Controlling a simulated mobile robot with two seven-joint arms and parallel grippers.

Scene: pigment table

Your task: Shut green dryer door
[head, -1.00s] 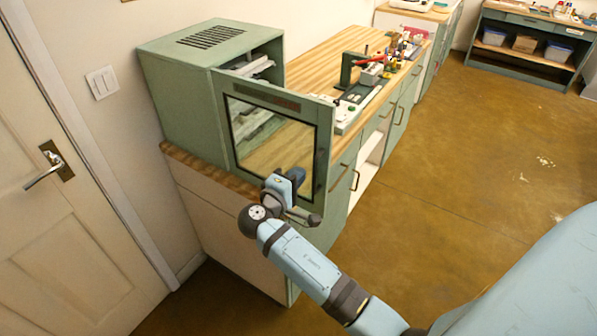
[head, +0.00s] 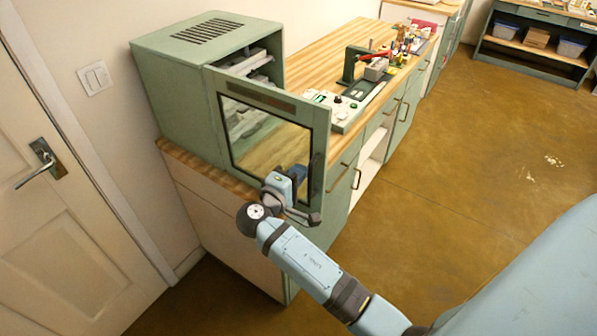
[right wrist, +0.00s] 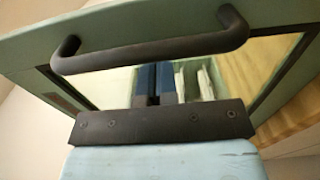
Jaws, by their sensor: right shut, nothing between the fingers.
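The green dryer (head: 165,95) stands on the counter at the left in the head view. Its door (head: 262,97) is open, swung out from the cabinet, with a dark-framed glass pane. My right gripper (head: 298,174) is at the lower right part of the door's outer face, shut and empty. In the right wrist view its two dark blue fingers (right wrist: 155,84) lie together in front of the glass. The door's black bar handle (right wrist: 150,52) crosses above them, not gripped. Whether the fingers touch the door is unclear. My left gripper is out of view.
The wooden counter (head: 312,62) runs back to the right, with a grey-green tool stand (head: 350,68) and small bottles on it. A white room door (head: 60,220) is at the left. The brown floor (head: 450,150) to the right is clear.

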